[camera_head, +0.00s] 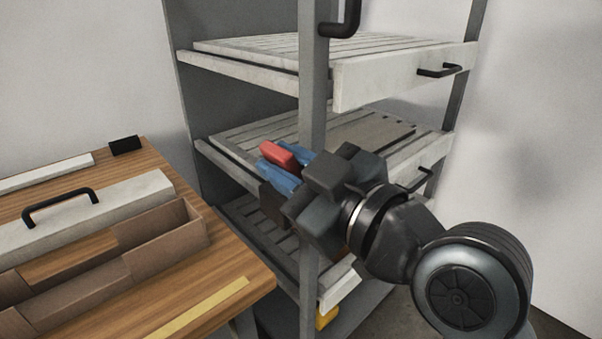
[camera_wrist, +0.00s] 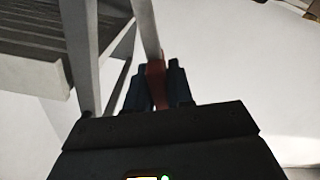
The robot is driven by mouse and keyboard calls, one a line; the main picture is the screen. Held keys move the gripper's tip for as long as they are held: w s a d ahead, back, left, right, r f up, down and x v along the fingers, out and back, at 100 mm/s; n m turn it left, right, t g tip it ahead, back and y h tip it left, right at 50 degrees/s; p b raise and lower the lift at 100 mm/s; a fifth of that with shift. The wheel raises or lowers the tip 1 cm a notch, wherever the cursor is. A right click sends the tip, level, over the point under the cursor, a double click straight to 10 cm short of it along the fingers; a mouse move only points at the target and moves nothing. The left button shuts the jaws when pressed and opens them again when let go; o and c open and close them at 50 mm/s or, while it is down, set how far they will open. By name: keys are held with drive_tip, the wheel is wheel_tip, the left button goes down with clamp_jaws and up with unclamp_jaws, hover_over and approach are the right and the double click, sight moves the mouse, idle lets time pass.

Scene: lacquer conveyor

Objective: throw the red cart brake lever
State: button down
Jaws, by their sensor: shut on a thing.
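The red brake lever (camera_head: 278,154) shows as a red block between the blue fingertips of my gripper (camera_head: 284,166), in front of the left side of the rack cart. In the wrist view the red lever (camera_wrist: 156,84) stands between the two dark fingers of my gripper (camera_wrist: 158,88). The gripper is shut on it. My fingers and the gripper body hide the lower part of the lever and its mount. The cart (camera_head: 313,75) is a grey frame with several slatted trays.
A wooden table (camera_head: 225,270) stands at the left with a brown divided box (camera_head: 165,237) and a pale board with a black handle (camera_head: 60,199). Pale drawer fronts with black handles (camera_head: 437,70) face right on the cart. A yellow piece (camera_head: 326,318) shows low on the cart.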

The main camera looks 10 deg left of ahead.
drive_tip(key=shift+s+a+f+n+b, duration=0.55)
drive_tip(key=shift+s+n+b, duration=0.15)
drive_tip(key=shift+n+b, duration=0.25)
drive_tip(key=c, duration=1.1)
unclamp_jaws()
drive_tip(key=v, duration=0.7)
drive_tip(key=shift+s+d, duration=0.3)
drive_tip(key=shift+f, duration=0.1)
